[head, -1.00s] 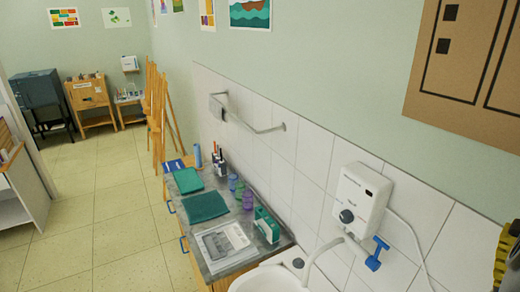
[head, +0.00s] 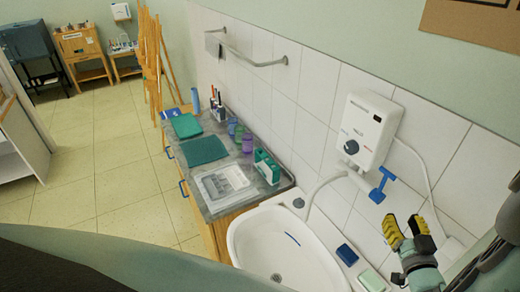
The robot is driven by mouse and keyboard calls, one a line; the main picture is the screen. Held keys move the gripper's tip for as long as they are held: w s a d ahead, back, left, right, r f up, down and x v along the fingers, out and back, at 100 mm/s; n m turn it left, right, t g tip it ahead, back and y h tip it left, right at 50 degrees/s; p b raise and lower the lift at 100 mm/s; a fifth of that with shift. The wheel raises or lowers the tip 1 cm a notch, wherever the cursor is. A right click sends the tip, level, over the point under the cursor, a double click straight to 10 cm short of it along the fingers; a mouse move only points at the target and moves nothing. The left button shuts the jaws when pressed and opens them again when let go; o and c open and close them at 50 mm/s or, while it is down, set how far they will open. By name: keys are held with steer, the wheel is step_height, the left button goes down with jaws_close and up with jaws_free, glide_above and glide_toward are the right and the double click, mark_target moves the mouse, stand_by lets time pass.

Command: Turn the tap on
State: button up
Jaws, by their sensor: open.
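The tap is a white spout (head: 321,189) that comes out under a white water heater box (head: 366,131) on the tiled wall. A blue T-shaped tap handle (head: 382,185) sits at the right end of the spout's joint. The white sink (head: 258,246) lies below the spout, and no water stream shows. My gripper (head: 408,228) is at the lower right, with yellow and black finger pads apart and nothing between them. It is below and to the right of the blue handle, and apart from it in the picture.
A dark blue block (head: 347,254) and a pale green block (head: 373,281) lie on the sink's right rim. A counter (head: 239,203) left of the sink holds cloths, papers and bottles. A white cable runs down the wall right of the heater. The floor at left is clear.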

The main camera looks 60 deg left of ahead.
mark_target(385, 182)
steer(key=b+x, duration=0.1)
steer(key=x, duration=1.1)
steer(key=shift+w+a+b, duration=0.25)
steer(key=shift+w+b, duration=0.1)
steer(key=shift+w+a, duration=0.35)
steer(key=shift+a, duration=0.25)
steer(key=shift+c, duration=0.2)
jaws_close()
